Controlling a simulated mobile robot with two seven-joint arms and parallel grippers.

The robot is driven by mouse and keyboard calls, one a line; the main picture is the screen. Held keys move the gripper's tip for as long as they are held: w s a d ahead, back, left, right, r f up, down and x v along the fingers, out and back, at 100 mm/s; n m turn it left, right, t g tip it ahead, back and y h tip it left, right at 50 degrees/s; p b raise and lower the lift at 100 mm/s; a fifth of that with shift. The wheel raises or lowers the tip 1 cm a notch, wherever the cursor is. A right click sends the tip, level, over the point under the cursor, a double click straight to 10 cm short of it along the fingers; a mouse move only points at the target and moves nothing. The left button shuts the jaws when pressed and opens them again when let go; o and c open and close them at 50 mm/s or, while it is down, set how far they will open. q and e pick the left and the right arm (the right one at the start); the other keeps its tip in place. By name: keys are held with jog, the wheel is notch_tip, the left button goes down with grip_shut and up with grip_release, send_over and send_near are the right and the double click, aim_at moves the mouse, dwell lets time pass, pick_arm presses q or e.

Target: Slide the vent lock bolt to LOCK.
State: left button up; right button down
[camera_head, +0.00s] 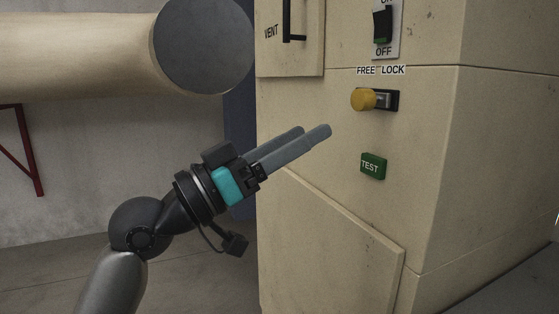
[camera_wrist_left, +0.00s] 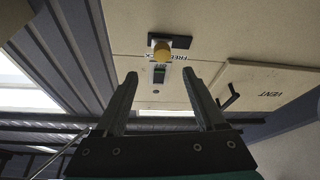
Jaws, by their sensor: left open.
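The vent lock bolt has a round yellow knob (camera_head: 363,99) on a dark slotted plate (camera_head: 391,100) on the beige cabinet front. The knob is at the left end of the plate, under the word FREE; LOCK is printed to its right. My left gripper (camera_head: 313,131) is open and empty, below and left of the knob, apart from it. In the left wrist view the knob (camera_wrist_left: 162,52) shows beyond the gap between the two fingers (camera_wrist_left: 160,78). My right gripper is not in view.
A green TEST button (camera_head: 373,167) is below the bolt. An ON/OFF switch (camera_head: 382,25) is above it. A VENT door with a black handle (camera_head: 288,22) is at upper left. A large beige cylinder (camera_head: 90,55) and a red wall bracket (camera_head: 30,165) are at left.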

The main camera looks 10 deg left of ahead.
pick_arm(q)
jog(key=shift+b+v, duration=0.35)
jog(key=shift+v, duration=1.1)
